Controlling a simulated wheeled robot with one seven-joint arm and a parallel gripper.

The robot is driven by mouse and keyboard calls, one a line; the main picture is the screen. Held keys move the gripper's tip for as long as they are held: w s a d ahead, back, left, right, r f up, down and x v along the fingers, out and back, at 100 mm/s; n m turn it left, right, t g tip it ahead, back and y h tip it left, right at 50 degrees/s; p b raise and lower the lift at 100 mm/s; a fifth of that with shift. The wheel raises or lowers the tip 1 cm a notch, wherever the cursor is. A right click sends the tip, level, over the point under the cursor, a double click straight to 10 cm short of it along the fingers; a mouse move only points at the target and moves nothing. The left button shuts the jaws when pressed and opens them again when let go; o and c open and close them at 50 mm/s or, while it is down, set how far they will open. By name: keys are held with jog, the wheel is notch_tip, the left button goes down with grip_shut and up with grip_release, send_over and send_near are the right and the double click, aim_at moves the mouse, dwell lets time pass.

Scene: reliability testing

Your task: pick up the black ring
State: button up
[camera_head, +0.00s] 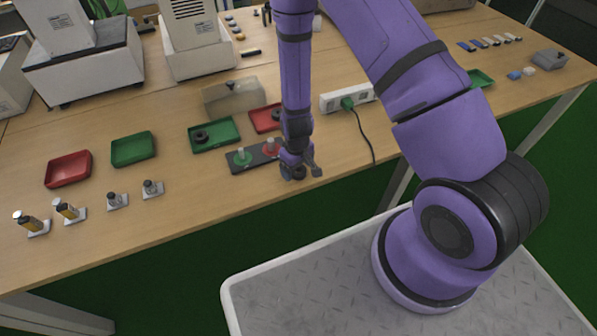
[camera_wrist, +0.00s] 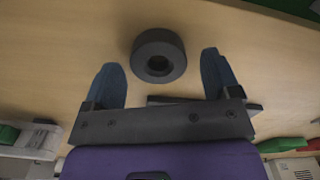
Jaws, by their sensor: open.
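A thick black ring (camera_wrist: 143,48) lies flat on the wooden table in the wrist view, its hole facing up. My gripper (camera_wrist: 161,70) is open, its two blue-grey fingers apart on the left and right of the ring's near side. The ring sits mostly at and just beyond the fingertips, with no clear contact. In the head view my gripper (camera_head: 301,172) points down near the table's front edge and largely hides that ring. Other black rings lie in a green tray (camera_head: 225,145) and in a red tray (camera_head: 260,124).
A dark base (camera_head: 255,158) with a green peg and a red peg stands just left of my gripper. A white power strip (camera_head: 335,101) with a green-plugged cable lies to the right. Empty red (camera_head: 69,171) and green (camera_head: 133,161) trays are further left. The table's front edge is close.

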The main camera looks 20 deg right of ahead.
jog(key=shift+f, duration=0.15)
jog(key=c, duration=1)
